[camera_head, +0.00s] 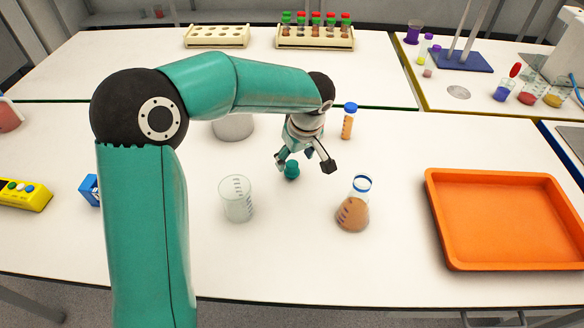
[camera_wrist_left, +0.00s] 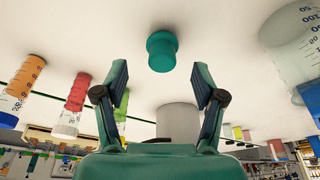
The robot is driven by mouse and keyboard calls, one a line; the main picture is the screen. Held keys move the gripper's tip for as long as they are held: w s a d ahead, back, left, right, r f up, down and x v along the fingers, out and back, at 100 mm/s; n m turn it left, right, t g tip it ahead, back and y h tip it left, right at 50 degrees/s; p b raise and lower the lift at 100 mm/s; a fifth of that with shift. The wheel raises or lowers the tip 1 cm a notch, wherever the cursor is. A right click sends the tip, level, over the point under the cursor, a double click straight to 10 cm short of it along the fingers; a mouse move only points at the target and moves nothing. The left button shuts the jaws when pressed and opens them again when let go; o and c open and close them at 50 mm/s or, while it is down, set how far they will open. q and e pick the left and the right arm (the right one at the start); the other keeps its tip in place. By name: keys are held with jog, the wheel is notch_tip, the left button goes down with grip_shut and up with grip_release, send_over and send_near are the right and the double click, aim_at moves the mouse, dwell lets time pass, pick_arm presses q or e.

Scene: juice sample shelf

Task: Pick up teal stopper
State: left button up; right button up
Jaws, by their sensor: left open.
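The teal stopper (camera_head: 291,170) stands on the white table near its middle. It also shows in the left wrist view (camera_wrist_left: 161,52), ahead of the fingertips and between their lines. My left gripper (camera_head: 304,166) is open and empty, with its fingers close above and around the stopper in the head view. In the left wrist view both fingers (camera_wrist_left: 162,82) are spread apart and do not touch the stopper. My right gripper is in neither view.
An empty glass beaker (camera_head: 237,199) stands left of the stopper and a flask with orange-brown liquid (camera_head: 354,208) to its right. A blue-capped orange tube (camera_head: 349,122) stands behind. An orange tray (camera_head: 505,260) lies at the right. Tube racks (camera_head: 216,42) stand at the back.

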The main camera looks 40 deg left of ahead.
aim_at(293, 164)
pick_arm(q)
jog(key=shift+p+x, duration=0.55)
jog(key=shift+x, duration=1.8)
jog(key=shift+s+d, duration=0.1)
jog(key=shift+s, duration=0.1)
jog(key=c, duration=1.1)
jog(key=shift+r, duration=0.1)
